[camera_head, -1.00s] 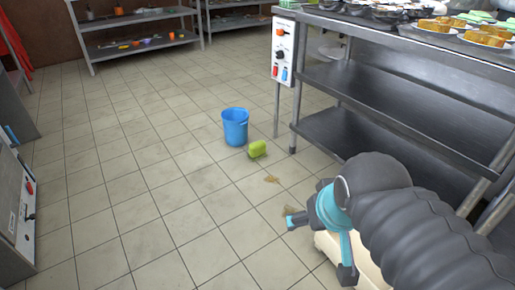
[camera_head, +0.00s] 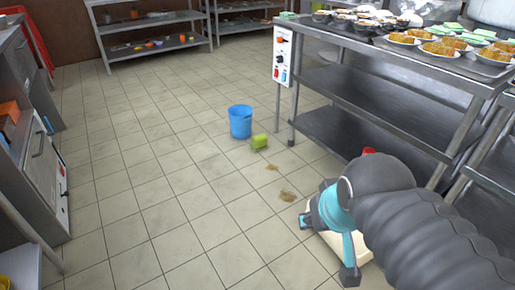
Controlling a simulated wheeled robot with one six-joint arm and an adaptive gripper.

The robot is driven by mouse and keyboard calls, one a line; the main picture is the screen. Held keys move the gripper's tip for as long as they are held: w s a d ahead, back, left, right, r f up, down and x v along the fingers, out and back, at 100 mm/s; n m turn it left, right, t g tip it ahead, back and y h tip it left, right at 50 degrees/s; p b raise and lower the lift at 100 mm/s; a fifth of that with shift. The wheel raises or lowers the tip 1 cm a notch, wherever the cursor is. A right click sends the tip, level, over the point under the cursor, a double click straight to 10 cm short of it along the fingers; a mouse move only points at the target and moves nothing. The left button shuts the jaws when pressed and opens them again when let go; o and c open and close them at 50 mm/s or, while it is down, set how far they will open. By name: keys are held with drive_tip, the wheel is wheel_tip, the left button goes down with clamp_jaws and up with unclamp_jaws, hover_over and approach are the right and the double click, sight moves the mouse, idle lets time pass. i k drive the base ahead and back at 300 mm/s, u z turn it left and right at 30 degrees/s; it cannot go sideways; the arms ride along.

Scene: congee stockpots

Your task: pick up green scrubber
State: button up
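The green scrubber (camera_head: 259,141) lies on the tiled floor, just in front and to the right of a blue bucket (camera_head: 240,121). My gripper (camera_head: 326,248) is at the lower right, well short of the scrubber and above the floor. Its two dark fingertips stand apart, with nothing seen between them. My arm hides part of the area to the right of the gripper.
Brown stains (camera_head: 287,196) mark the floor between my gripper and the scrubber. A steel shelf table (camera_head: 345,133) with plates of food stands along the right. Steel cabinets (camera_head: 45,180) line the left. The middle floor is clear.

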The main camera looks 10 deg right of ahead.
sight(259, 143)
drive_tip(key=u, duration=0.75)
drive_tip(key=i, duration=2.45)
drive_tip(key=z, duration=1.1)
drive_tip(key=i, duration=0.65)
drive_tip(key=z, duration=0.55)
